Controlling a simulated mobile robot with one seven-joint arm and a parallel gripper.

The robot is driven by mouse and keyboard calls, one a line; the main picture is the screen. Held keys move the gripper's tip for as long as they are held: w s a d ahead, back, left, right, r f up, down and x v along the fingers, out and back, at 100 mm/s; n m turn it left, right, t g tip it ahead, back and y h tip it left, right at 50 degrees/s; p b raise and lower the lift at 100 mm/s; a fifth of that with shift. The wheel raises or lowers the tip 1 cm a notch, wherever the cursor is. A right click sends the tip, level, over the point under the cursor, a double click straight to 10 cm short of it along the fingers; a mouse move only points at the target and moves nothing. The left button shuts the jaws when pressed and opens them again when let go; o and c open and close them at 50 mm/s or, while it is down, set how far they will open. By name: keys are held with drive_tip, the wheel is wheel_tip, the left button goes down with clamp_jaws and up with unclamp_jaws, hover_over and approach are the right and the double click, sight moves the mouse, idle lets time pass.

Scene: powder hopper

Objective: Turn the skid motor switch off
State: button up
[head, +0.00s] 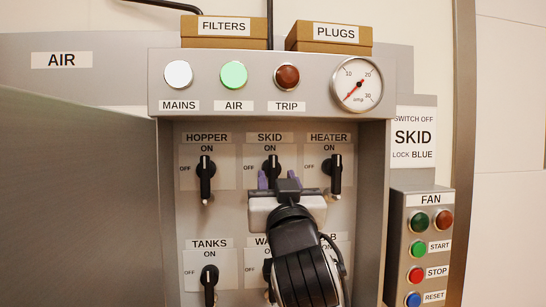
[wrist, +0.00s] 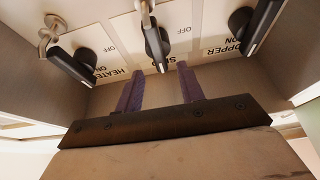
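The SKID switch (head: 272,164) is a black rotary handle in the middle of the upper row, under the SKID label, with ON above and OFF to the left. Its handle stands upright, in line with ON. In the wrist view the SKID handle (wrist: 154,42) hangs from the top centre. My gripper (head: 269,181) is in front of the lower part of this switch and hides it. In the wrist view my gripper (wrist: 160,68) is open, its two purple fingers apart, with the handle's end showing between the fingertips. I cannot tell whether they touch.
The HOPPER switch (head: 206,177) and HEATER switch (head: 336,172) stand close on either side, both upright. The cabinet's side walls enclose the panel. An open grey door (head: 80,200) stands left. A FAN button box (head: 420,250) and SKID sign (head: 413,138) are right.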

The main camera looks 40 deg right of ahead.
sight(274, 168)
drive_tip(key=p+x, duration=0.1)
drive_tip(key=x, duration=0.5)
drive_tip(key=shift+p, duration=0.4)
drive_tip(key=shift+c, duration=0.2)
drive_tip(key=c, duration=0.6)
drive_tip(key=shift+o, duration=0.2)
